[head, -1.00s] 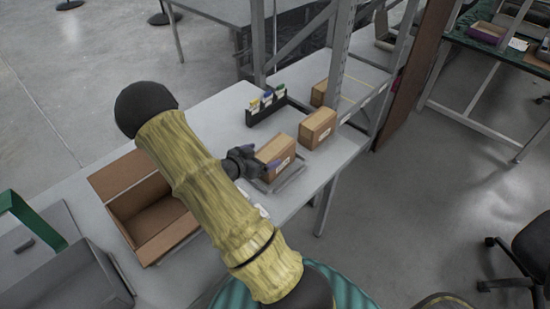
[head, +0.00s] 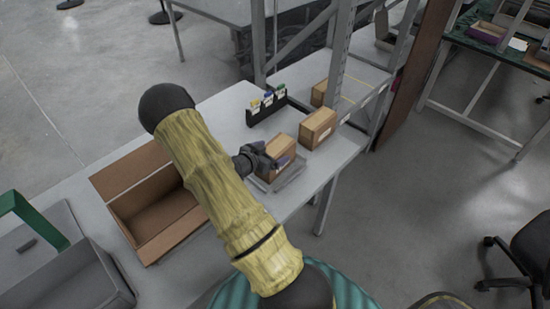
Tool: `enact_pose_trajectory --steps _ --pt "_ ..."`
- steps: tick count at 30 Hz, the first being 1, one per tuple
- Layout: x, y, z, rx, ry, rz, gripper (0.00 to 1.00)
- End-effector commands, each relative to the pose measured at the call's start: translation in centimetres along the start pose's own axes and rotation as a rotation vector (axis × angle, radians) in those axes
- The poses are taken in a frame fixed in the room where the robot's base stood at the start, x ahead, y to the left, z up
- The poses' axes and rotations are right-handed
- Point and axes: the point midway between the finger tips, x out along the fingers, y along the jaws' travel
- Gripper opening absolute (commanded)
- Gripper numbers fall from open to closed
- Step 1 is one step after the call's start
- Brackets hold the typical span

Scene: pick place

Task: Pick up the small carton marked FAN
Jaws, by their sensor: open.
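A small brown carton (head: 283,147) stands on a grey tray (head: 284,178) near the front edge of the table. A second carton (head: 318,127) stands just behind it to the right, and a third (head: 318,93) is partly hidden by the shelf post. I cannot read FAN on any of them at this size. My gripper (head: 272,160) is open at the left and near side of the carton on the tray, its fingers overlapping the carton in the picture. I cannot tell whether they touch it.
An open, empty cardboard box (head: 128,172) stands on the table left of my arm. A black holder (head: 266,112) with coloured cards is behind the cartons. A metal shelf post (head: 336,70) rises close to the cartons. A grey bin (head: 75,278) is at lower left.

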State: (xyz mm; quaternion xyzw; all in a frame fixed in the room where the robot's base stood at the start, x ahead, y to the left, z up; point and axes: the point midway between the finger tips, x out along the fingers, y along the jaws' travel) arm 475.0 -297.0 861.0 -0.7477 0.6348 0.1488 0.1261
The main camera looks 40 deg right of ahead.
Motion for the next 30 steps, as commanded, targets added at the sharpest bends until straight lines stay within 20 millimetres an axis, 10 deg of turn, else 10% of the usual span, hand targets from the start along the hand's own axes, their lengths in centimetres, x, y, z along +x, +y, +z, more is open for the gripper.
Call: enact_pose_trajectory --steps 7,17,30 --pt "0.0 0.0 0.0 0.0 0.0 0.0 0.93" --pt "0.0 0.0 -0.1 0.001 0.002 0.0 0.31" --pt "-0.6 -0.1 -1.6 0.005 0.003 -0.001 0.31"
